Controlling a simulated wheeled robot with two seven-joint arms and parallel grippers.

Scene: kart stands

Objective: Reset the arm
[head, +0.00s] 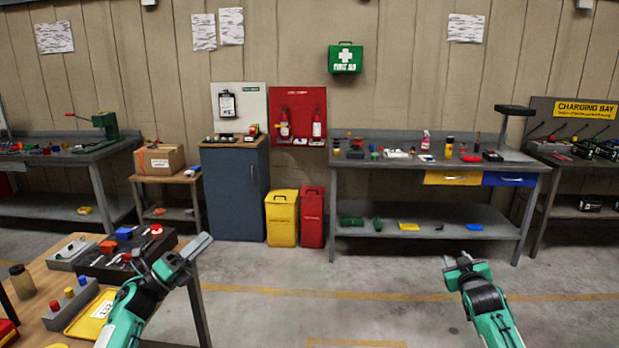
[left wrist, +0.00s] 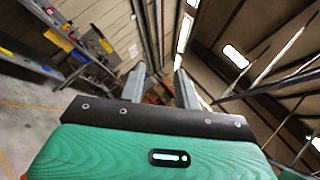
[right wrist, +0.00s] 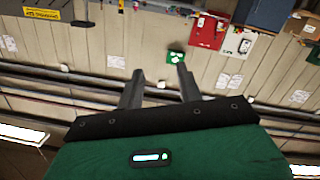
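My left gripper (head: 182,258) is raised beside and above the wooden table at the lower left of the head view. In the left wrist view its two fingers (left wrist: 159,88) stand apart with nothing between them. My right gripper (head: 462,264) is over the open floor at the lower right of the head view. In the right wrist view its fingers (right wrist: 159,88) are apart and empty, with the wall behind them.
A wooden table (head: 35,276) with a dark tray (head: 105,268), a yellow tray (head: 92,318) and small parts stands at the lower left. A grey workbench (head: 440,163), blue cabinet (head: 233,195), and yellow bin (head: 282,218) and red bin (head: 312,217) line the wall. The middle floor is clear.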

